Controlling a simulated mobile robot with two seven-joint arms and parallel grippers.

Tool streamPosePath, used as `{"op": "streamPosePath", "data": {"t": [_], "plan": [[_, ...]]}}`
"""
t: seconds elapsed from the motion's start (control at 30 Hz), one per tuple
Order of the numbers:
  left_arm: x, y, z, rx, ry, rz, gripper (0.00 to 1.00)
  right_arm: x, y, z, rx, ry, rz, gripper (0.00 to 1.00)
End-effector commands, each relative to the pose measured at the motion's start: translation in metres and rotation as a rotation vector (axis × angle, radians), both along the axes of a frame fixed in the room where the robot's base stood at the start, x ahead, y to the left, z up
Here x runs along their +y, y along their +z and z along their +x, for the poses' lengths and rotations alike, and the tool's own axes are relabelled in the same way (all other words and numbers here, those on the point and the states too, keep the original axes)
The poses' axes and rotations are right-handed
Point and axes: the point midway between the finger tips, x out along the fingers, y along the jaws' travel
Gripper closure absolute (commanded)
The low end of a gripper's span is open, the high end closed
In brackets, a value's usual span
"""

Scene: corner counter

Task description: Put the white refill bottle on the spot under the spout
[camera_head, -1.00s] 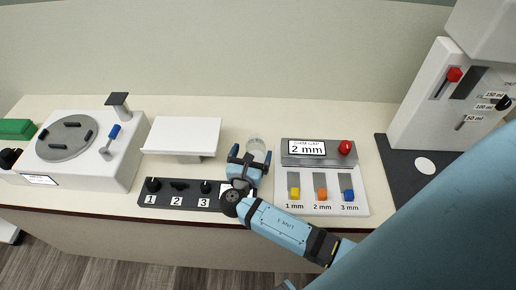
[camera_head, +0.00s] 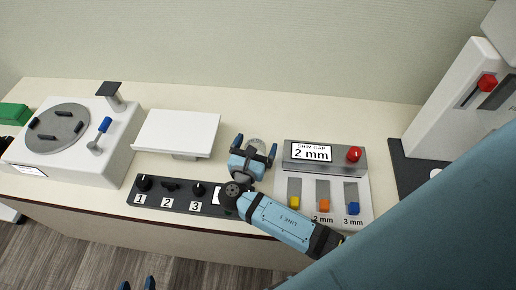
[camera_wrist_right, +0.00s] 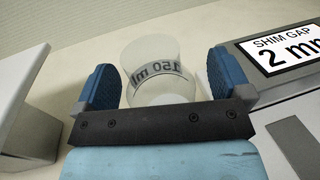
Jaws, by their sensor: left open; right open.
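The translucent white bottle (camera_head: 257,142) stands on the counter between the white stand and the shim gap box. In the right wrist view, the bottle (camera_wrist_right: 153,62) carries a "150 ml" mark. My right gripper (camera_head: 254,149) is open, with one blue finger on each side of the bottle; gaps show beside it in the wrist view. My left gripper (camera_head: 138,284) is open and empty at the bottom edge of the head view, over the floor. The white round spot (camera_head: 435,173) lies on the dark base at the right, partly hidden by my arm. The spout is not visible.
The dispenser (camera_head: 451,95) with a red slider stands at the right. The shim gap box (camera_head: 325,165) is close right of my right gripper. A white stand (camera_head: 177,133) is to its left, and a knob panel (camera_head: 180,195) lies in front. A turntable device (camera_head: 75,140) is further left.

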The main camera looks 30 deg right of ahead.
Motion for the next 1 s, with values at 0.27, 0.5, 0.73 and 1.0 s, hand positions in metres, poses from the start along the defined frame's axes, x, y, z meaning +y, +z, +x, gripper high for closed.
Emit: {"op": "streamPosePath", "data": {"t": [0.27, 0.5, 0.73, 1.0], "plan": [[0.001, 0.0, -0.001, 0.001, -0.001, 0.002, 0.43, 0.0, 0.0, 0.0, 0.0, 0.0, 0.0, 0.22], [0.002, -0.001, -0.001, 0.002, 0.0, 0.004, 0.43, 0.0, 0.0, 0.0, 0.0, 0.0, 0.0, 0.64], [0.002, -0.001, -0.001, 0.002, 0.0, 0.004, 0.43, 0.0, 0.001, 0.0, 0.0, 0.0, 0.0, 0.64], [0.002, 0.011, -0.001, 0.001, 0.003, 0.003, 0.43, -0.007, 0.014, 0.007, -0.001, 0.002, -0.001, 0.64]]}}
